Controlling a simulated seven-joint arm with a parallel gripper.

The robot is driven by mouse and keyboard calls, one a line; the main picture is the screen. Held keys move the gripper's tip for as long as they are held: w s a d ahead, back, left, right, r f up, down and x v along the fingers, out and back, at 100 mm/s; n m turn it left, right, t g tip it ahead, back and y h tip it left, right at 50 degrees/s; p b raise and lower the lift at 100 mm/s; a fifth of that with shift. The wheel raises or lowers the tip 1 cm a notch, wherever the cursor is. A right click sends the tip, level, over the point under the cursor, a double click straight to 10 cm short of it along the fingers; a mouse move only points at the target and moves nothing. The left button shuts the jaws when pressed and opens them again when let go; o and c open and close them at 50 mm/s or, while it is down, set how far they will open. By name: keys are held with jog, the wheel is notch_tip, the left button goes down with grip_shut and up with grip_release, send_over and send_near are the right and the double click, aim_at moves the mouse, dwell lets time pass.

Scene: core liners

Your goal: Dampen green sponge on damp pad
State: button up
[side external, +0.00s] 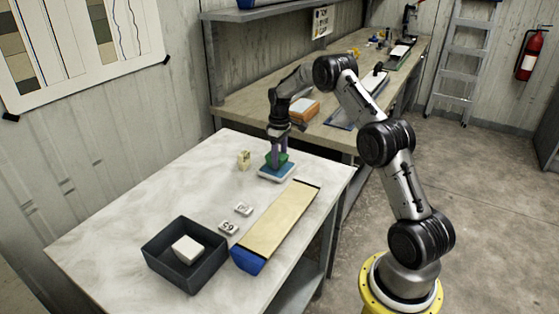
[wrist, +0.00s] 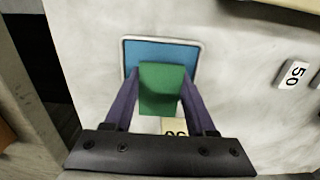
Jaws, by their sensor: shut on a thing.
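The green sponge (side external: 277,159) is between the purple fingers of my gripper (side external: 279,150), which is shut on it. The sponge also shows in the wrist view (wrist: 162,88), where my gripper's fingers (wrist: 160,100) hold it from both sides. The damp pad (side external: 283,171), a blue surface in a white-rimmed tray, lies directly below the sponge; in the wrist view its blue pad (wrist: 146,52) shows around the sponge's far end. I cannot tell whether the sponge's underside touches the pad.
A cream block (side external: 244,160) stands left of the pad. Two numbered white tags (side external: 228,228) lie nearer the front. A long tan-topped core liner (side external: 279,220) with a blue end lies at the right. A dark open box (side external: 151,254) holds a white block (side external: 187,249). The table's left part is clear.

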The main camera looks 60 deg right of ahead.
jog(key=shift+r, duration=2.95)
